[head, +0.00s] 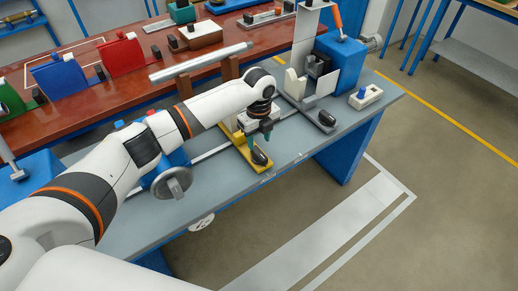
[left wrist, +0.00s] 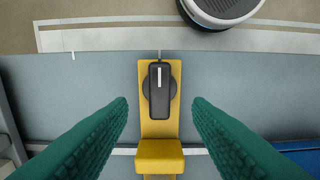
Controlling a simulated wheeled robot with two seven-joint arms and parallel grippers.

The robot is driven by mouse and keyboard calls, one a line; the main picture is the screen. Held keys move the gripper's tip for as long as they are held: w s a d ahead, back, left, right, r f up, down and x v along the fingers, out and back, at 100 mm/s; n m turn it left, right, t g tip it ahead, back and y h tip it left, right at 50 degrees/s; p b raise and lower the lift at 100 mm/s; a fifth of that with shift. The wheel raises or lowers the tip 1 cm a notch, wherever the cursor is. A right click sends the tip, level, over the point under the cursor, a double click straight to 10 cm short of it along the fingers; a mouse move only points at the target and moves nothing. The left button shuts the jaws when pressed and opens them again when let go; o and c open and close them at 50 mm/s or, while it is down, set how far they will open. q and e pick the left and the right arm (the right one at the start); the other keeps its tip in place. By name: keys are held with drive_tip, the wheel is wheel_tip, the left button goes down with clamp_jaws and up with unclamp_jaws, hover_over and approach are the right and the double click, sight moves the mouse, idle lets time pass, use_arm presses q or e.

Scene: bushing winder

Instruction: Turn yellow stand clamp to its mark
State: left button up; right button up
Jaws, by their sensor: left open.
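The yellow stand (head: 241,146) sits on the grey bench top; it also fills the middle of the left wrist view (left wrist: 160,126). Its clamp is a black knob (head: 260,157) at the stand's front end, near the bench edge. In the left wrist view the clamp handle (left wrist: 159,92) lies lengthwise along the stand, with a white line pointing up toward the bench edge. My left gripper (head: 261,134) is just above the stand. Its green fingers (left wrist: 160,115) are open, one on each side of the clamp, apart from it. My right gripper is not in view.
A grey handwheel (head: 172,182) stands on the bench left of the stand. A grey stand with a black clamp (head: 326,118) and a blue machine head (head: 341,62) are to the right. A red-brown table (head: 130,92) with several coloured items lies behind.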

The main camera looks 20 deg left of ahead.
sight(259, 153)
use_arm(q)
wheel_tip(259, 153, down, 6)
drive_tip(key=shift+f, duration=0.1)
drive_tip(key=shift+c, duration=0.4)
drive_tip(key=shift+p, duration=0.3)
drive_tip(key=c, duration=0.9)
